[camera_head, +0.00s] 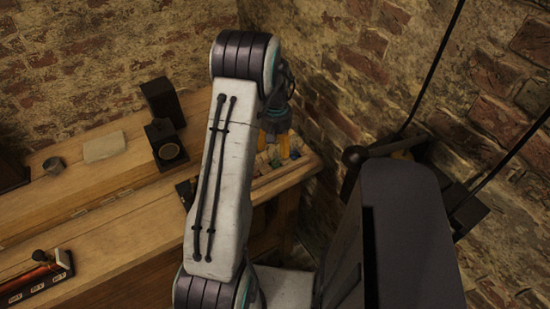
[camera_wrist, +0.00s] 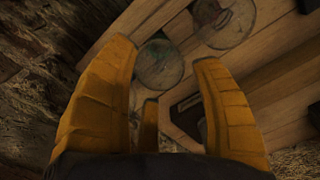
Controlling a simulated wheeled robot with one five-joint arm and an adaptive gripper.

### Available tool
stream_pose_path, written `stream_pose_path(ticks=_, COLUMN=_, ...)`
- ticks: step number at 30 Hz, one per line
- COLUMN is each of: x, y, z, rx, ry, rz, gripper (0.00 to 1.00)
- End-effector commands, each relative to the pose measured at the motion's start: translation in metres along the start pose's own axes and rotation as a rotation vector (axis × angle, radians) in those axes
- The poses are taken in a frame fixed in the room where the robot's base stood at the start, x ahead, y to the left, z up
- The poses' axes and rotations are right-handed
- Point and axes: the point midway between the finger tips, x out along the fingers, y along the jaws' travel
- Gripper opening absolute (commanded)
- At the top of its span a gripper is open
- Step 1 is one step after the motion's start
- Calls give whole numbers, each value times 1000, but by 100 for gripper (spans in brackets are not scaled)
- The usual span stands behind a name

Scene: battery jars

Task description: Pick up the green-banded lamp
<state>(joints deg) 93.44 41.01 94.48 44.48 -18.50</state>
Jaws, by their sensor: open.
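My gripper (camera_head: 275,142) hangs over the far right end of the wooden bench, its yellow fingers pointing down. In the wrist view my gripper (camera_wrist: 163,54) is open, with its fingers apart and nothing held between them. A round glass top (camera_wrist: 159,65) shows between and beyond the fingertips, with a dull greenish tint near its upper edge. A second round glass top (camera_wrist: 226,20) lies up and to the right of it. I cannot make out a green band on either. In the head view, small coloured spots (camera_head: 294,154) show beside and below the fingers; the lamp cannot be told apart there.
The wooden bench (camera_head: 125,228) has a raised back shelf with a dark box (camera_head: 161,101), a dark block with a round face (camera_head: 165,143), a pale slab (camera_head: 104,147) and a grey cup (camera_head: 54,165). Brick walls (camera_head: 330,60) close off the corner near my gripper.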

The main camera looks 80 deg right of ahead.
Motion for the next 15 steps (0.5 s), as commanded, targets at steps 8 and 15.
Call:
stream_pose_path(ticks=8, x=29, y=0, z=1, rx=0, ry=-2, rz=-1, gripper=59)
stream_pose_path(ticks=15, x=33, y=0, z=1, rx=0, ry=-1, rz=0, gripper=59)
